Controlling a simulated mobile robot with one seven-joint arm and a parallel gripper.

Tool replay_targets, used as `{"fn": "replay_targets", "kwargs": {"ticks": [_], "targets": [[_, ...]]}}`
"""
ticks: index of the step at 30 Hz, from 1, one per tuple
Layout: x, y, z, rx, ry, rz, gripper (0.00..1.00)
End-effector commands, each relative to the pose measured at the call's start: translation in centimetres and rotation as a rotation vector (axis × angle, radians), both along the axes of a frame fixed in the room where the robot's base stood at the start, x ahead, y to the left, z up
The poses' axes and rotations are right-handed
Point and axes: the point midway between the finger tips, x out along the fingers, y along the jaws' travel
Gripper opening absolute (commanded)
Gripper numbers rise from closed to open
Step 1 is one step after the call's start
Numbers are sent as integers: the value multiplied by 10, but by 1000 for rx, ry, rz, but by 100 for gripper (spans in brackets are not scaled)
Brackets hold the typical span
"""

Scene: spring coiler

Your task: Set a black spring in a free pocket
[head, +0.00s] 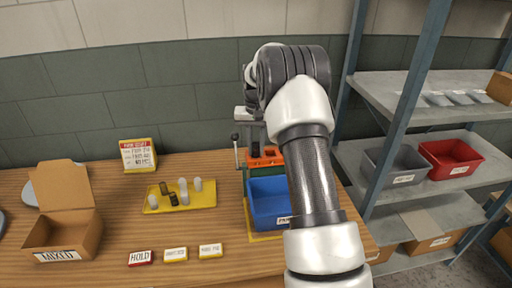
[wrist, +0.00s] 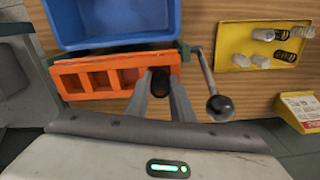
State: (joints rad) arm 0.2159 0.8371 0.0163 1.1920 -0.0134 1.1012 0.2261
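In the wrist view, my gripper (wrist: 162,88) points down at the right end of an orange block (wrist: 88,94) with square pockets. A dark round end, which looks like a black spring (wrist: 162,78), sits between its fingertips. I cannot tell whether it is above the block or inside an end pocket. Three pockets to its left look empty.
A blue bin (head: 268,200) stands in front of the orange block. A lever with a dark knob (wrist: 220,106) is close to my gripper's right. An open cardboard box (head: 66,232), labels and a sign (head: 138,155) are on the table. Shelving with bins stands right.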

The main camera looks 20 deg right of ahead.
Motion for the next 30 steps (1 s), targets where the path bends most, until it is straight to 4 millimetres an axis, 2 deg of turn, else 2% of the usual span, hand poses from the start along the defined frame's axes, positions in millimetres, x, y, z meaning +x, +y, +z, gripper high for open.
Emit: {"fn": "replay_targets", "kwargs": {"ticks": [1, 3, 8, 11, 24, 30], "targets": [[-5, 1, -13, 5, 20, 0, 39], [-5, 1, -13, 3, 19, 1, 43], [-6, -2, 0, 0, 20, -2, 43], [-5, -2, 20, -1, 15, -3, 43], [-5, 1, 132, -1, -2, 0, 43], [-6, 1, 165, -1, -4, 0, 43]]}}
